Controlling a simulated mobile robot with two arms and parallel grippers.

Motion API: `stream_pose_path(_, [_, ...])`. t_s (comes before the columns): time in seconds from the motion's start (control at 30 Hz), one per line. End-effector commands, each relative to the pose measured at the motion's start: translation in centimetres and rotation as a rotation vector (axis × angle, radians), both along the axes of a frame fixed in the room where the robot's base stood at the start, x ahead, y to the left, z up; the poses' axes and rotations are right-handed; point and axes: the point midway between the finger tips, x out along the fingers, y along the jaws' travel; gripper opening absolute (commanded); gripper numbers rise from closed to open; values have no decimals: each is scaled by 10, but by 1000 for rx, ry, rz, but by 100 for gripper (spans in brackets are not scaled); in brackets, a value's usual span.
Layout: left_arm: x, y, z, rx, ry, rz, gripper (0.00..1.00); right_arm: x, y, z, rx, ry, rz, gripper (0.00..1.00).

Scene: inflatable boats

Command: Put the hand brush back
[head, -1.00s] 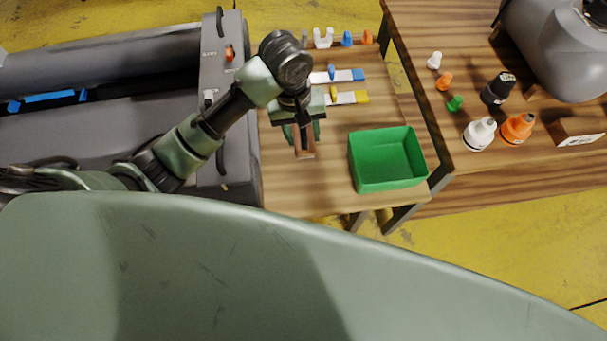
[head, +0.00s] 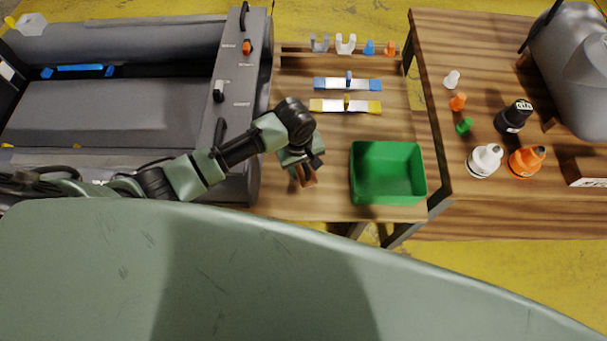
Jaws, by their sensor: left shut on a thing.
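My left gripper (head: 303,174) is over the near left part of the wooden table, left of the green bin. It is shut on the hand brush (head: 309,181). Only a small brown piece of the brush shows below the fingers; the rest is hidden by the gripper and wrist. I cannot tell whether the brush touches the table. A grey fork-shaped holder (head: 319,43) and a white one (head: 346,44) stand at the table's back edge, both empty. My right gripper is not in view.
The green bin (head: 388,147) looks empty. Blue (head: 330,84) and yellow (head: 328,106) strips lie behind it. A grey boat (head: 120,110) is on the left. A higher table (head: 480,212) on the right holds bottles (head: 485,160). The table's middle is clear.

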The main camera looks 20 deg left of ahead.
Motion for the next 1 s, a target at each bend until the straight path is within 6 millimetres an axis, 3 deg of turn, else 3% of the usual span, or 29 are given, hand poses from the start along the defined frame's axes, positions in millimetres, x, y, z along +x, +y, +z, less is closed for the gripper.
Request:
stream_pose_path(0.4, [0, 0, -46, 0, 0, -1, 6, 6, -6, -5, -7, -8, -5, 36])
stream_pose_path(0.83, [0, -1, -53, -2, -1, -1, 6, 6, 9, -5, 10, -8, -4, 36])
stream_pose_path(0.87, [0, 0, -52, -1, -1, -1, 52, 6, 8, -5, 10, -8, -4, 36])
stream_pose_path(0.9, [0, 0, -52, -1, -1, -1, 64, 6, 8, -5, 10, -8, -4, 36])
stream_pose_path(1.0, [0, 0, -52, -1, -1, -1, 66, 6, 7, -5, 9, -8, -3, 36])
